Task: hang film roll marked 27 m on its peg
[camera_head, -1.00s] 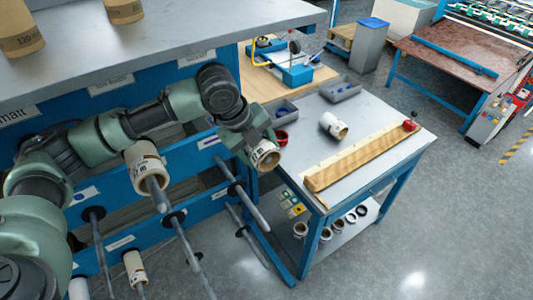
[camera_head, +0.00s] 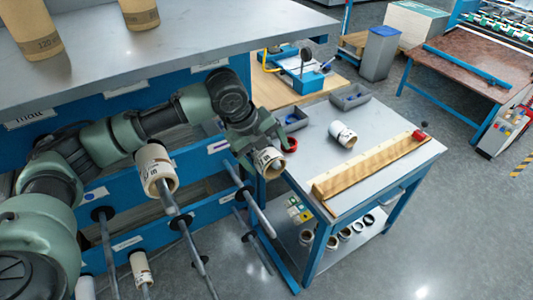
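My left gripper (camera_head: 262,147) is shut on a small film roll (camera_head: 269,163), cream-white outside with a brown core, its open end facing the camera. Its marking is too small to read. The roll appears above and right of the base of a bare grey peg (camera_head: 258,215) on the blue rack; the peg does not pass through it. Another roll (camera_head: 157,171) hangs on a peg to the left. A white roll (camera_head: 343,135) lies on the grey worktable. I cannot tell which roll is marked 27 m. My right gripper is not in view.
The worktable (camera_head: 310,155) holds a yellowish strip (camera_head: 370,168), grey bins (camera_head: 350,97) and a red ring (camera_head: 290,144). Several rolls lie on its lower shelf. More pegs and a low roll (camera_head: 141,268) are at lower left. A grey counter (camera_head: 170,52) overhangs the rack.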

